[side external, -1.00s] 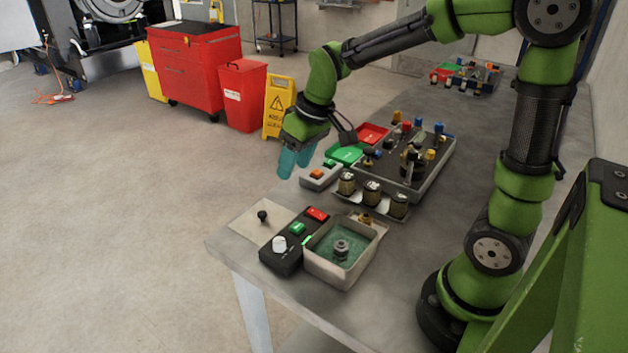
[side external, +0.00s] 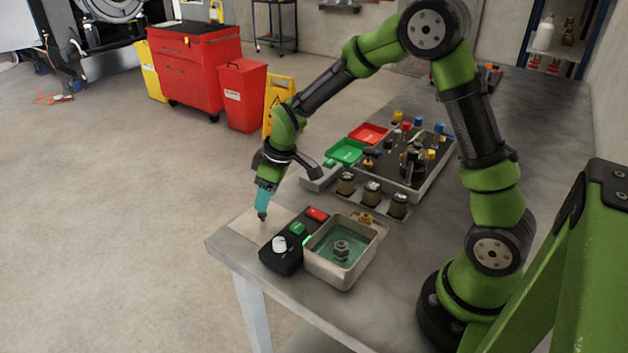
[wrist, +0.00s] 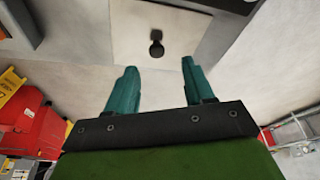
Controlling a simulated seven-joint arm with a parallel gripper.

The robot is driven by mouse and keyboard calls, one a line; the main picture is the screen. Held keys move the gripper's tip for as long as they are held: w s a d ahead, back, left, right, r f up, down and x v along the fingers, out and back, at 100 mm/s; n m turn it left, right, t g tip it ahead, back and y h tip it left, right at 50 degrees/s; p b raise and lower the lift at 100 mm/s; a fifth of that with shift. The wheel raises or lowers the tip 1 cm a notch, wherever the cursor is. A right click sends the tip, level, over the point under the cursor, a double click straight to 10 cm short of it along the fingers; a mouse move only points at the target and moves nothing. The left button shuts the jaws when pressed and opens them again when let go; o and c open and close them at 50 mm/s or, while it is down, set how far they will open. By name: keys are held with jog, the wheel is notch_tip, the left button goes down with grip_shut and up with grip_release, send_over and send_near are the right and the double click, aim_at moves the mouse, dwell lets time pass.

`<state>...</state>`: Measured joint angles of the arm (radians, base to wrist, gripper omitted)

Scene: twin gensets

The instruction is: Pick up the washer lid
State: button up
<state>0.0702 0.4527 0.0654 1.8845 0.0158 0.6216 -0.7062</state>
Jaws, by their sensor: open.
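The washer lid (side external: 243,226) is a flat beige plate with a small black knob (side external: 262,215), lying at the table's near left corner. In the wrist view the lid (wrist: 185,28) is at the top, with its knob (wrist: 156,44) just beyond the fingertips and roughly centred between them. My gripper (side external: 262,206) points down over the lid with its teal fingers close to the knob. In the wrist view my gripper (wrist: 158,68) is open, with nothing between the fingers. I cannot tell whether a finger touches the knob.
Right of the lid is a black control box (side external: 268,259) with red and green buttons and a white dial. Beside it is an open washer tub (side external: 318,268) with green liquid and a metal part inside. Jars (side external: 372,192), green and red trays (side external: 368,134) and a parts tray stand behind.

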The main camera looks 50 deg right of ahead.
aim_at(263, 217)
jog(key=x, duration=0.5)
jog(key=shift+w+d+f, duration=0.1)
jog(key=shift+d+f, duration=0.05)
jog(key=shift+f, duration=0.15)
grip_shut()
